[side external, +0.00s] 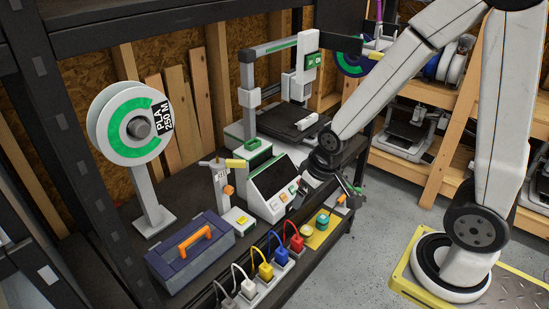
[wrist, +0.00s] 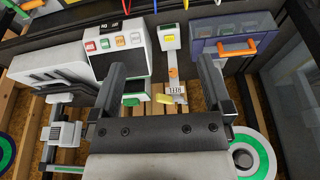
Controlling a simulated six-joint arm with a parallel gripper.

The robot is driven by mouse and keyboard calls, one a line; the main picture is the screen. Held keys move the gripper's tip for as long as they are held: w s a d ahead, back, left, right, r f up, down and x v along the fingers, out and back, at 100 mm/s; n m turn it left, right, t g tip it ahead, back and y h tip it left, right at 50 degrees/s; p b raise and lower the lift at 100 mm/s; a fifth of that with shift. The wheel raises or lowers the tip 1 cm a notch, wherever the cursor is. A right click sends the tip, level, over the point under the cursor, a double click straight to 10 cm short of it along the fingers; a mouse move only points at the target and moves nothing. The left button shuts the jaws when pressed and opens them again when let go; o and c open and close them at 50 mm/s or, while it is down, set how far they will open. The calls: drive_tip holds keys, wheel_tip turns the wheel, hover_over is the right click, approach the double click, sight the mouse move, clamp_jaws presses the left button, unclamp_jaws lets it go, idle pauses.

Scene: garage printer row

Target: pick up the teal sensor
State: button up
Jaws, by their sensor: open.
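A small teal block (side external: 323,219), which looks like the teal sensor, sits on a yellow plate (side external: 311,241) at the bench's front right in the side view. I do not make it out in the wrist view. My gripper (side external: 327,192) is above and behind it, near the printer's control panel, apart from the block. In the wrist view my gripper (wrist: 163,70) has its two dark fingers spread wide, with nothing held between them.
The printer's control panel (side external: 271,180) stands left of my gripper. A power strip with coloured plugs (side external: 265,271) lines the front edge. A blue toolbox (side external: 190,252) with an orange handle and a PLA spool (side external: 130,123) stand farther left.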

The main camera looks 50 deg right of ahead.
drive_tip(key=w+d+f+m+t, duration=0.2)
drive_tip(key=w+d+f, duration=0.4)
drive_tip(key=w+f, duration=0.15)
drive_tip(key=m+t+h, duration=0.4)
drive_tip(key=t+h, duration=0.1)
drive_tip(key=h, duration=0.1)
approach(324, 224)
drive_tip(key=w+f, duration=0.2)
drive_tip(key=w, duration=0.1)
drive_tip(key=shift+w+d+f, duration=0.1)
drive_tip(key=shift+f, duration=0.15)
drive_tip(key=shift+d+f+t+h, duration=0.15)
drive_tip(key=shift+d+t+h, duration=0.35)
drive_tip(key=shift+d+h, duration=0.25)
drive_tip(key=shift+w, duration=0.15)
drive_tip(key=shift+x, duration=1.25)
